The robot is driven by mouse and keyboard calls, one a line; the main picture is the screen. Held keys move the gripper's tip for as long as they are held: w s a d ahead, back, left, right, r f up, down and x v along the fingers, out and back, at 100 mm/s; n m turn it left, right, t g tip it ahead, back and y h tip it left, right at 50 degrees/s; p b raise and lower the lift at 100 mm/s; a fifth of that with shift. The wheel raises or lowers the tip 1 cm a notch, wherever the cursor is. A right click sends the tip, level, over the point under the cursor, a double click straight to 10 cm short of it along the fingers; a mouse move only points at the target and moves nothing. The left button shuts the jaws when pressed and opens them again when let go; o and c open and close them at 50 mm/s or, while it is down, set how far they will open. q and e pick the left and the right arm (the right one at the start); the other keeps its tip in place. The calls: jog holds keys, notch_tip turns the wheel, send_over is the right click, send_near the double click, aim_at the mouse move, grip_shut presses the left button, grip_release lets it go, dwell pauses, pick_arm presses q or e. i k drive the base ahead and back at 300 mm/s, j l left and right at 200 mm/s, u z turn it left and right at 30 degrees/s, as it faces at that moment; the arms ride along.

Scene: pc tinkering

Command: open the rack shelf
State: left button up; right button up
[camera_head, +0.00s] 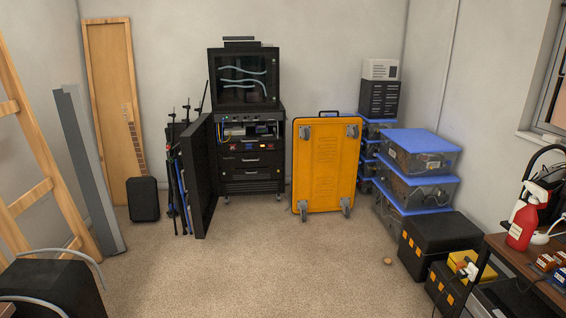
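A black equipment rack (251,172) on casters stands against the far wall, near the middle of the view. It holds drawer-like black shelves (250,161) with small handles, and they look pushed in. Above them is a panel with cables and red and orange lights (252,147). A dark glass-fronted cabinet (244,78) with light hoses sits on top. A tall black panel (203,175) stands at the rack's left front; I cannot tell whether it is the rack's open door. Neither of my grippers is in view.
A yellow wheeled case (325,165) stands right of the rack. Blue-lidded bins (417,175) and black boxes (432,242) line the right side. A workbench (522,262) is at lower right, a wooden ladder (30,190) at left. The carpet (262,260) in the middle is clear.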

aim_at(250, 136)
jog(key=i, duration=1.65)
jog(key=i+l, duration=0.1)
jog(key=i, duration=1.55)
jog(key=i+u, duration=0.1)
jog(key=i, duration=1.6)
